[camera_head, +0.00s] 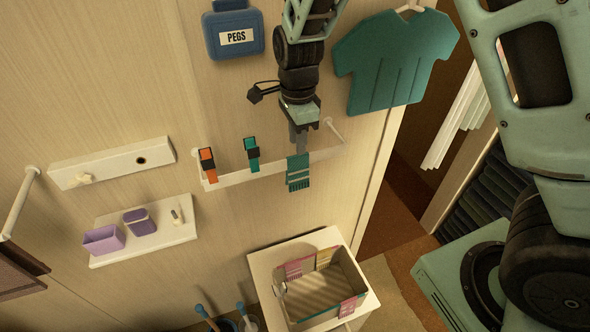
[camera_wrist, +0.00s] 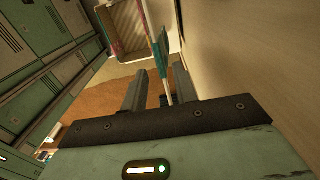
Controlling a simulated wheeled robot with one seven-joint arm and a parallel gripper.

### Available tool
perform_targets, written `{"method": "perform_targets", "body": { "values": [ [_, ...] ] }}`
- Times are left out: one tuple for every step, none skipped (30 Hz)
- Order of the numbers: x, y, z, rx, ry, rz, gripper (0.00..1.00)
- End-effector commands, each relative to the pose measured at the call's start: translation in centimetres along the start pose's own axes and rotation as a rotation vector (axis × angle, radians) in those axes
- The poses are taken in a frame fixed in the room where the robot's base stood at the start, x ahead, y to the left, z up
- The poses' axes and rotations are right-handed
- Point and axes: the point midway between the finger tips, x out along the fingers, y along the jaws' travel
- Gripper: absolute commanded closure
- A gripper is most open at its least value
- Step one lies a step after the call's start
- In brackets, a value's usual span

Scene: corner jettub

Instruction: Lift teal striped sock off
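The teal striped sock (camera_head: 298,173) hangs over a white wall rail (camera_head: 270,170), right of its middle, in the head view. Pale stripes show near its lower end. My gripper (camera_head: 299,150) points down right above the sock, fingertips near its top edge. In the wrist view, the two dark fingers of my gripper (camera_wrist: 160,88) stand apart. A teal strip, apparently the sock (camera_wrist: 164,48), and a pale bar show in the gap between them. I see no clear contact; whether the fingers touch the sock is hard to tell.
An orange-and-black item (camera_head: 207,164) and a teal-and-black item (camera_head: 251,154) sit on the rail to the left. A teal shirt (camera_head: 395,60) and a blue PEGS container (camera_head: 233,32) are above. Below stands an open basket (camera_head: 335,312) with colored striped pieces over its rim.

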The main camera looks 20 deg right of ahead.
Motion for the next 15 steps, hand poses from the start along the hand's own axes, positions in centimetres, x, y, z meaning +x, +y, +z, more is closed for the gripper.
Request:
{"method": "perform_targets", "body": {
  "values": [
    [0.7,0.0,0.0,0.0,0.0,0.0,0.71],
    [0.9,0.0,0.0,-0.001,0.0,0.0,0.71],
    [1.2,0.0,0.0,-0.001,0.0,0.0,0.71],
    [1.5,0.0,0.0,-0.001,0.0,0.0,0.71],
    [1.8,0.0,0.0,-0.001,0.0,0.0,0.71],
    [2.2,0.0,0.0,-0.001,0.0,0.0,0.71],
    [2.5,0.0,0.0,-0.001,0.0,0.0,0.71],
    [2.8,0.0,0.0,-0.002,0.0,0.0,0.71],
    [3.1,0.0,0.0,-0.002,0.0,0.0,0.71],
    [3.4,0.0,0.0,-0.002,0.0,0.0,0.71],
    [3.7,0.0,0.0,-0.002,0.0,0.0,0.71],
    [4.1,0.1,0.0,-0.002,0.0,0.0,0.71],
    [4.4,0.1,0.0,-0.002,0.0,0.0,0.71],
    [4.7,0.1,0.0,-0.002,0.0,0.0,0.71],
    [5.0,0.1,0.0,-0.002,0.0,0.0,0.71]
  ]
}}
